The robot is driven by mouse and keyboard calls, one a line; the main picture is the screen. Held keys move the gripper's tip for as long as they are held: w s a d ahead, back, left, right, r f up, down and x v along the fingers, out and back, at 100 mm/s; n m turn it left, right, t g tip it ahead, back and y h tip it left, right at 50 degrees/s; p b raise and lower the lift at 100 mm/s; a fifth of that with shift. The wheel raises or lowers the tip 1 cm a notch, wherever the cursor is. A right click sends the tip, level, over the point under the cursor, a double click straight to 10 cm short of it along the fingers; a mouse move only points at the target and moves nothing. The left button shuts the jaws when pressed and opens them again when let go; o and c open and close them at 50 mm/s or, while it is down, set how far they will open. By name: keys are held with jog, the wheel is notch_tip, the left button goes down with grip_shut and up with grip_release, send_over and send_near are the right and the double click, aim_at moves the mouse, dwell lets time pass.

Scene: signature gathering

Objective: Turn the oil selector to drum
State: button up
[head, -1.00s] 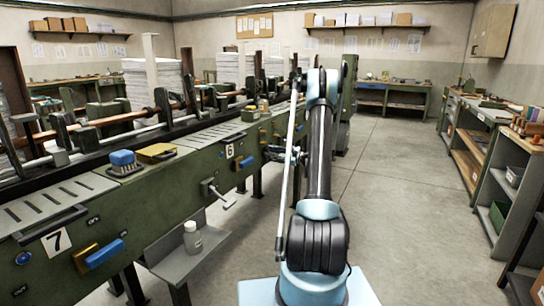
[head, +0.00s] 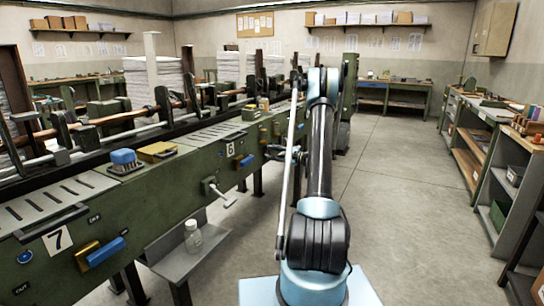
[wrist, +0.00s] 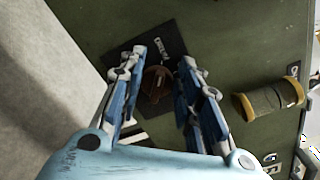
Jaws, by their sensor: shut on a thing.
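The oil selector (wrist: 155,84) is a brownish round knob on a dark square plate (wrist: 180,105) on the green machine panel in the wrist view. A small pale label (wrist: 170,46) is on the plate; I cannot read it. My gripper (wrist: 164,60) has one blue-grey finger on each side of the knob and is shut on it. The knob's pointing direction is not clear. In the head view my arm hides the selector, and the gripper is hard to make out there.
A yellow-ended cylindrical handle (wrist: 265,104) sticks out right of the selector. In the head view, the long green machine (head: 150,200) bears number plates, a crank (head: 220,192) and a shelf with a bottle (head: 192,237). Open floor (head: 400,200) lies right of my arm.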

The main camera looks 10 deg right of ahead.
jog(key=shift+s, duration=0.1)
jog(key=o, duration=1)
jog(key=v, duration=1.2)
jog(key=shift+f, duration=0.1)
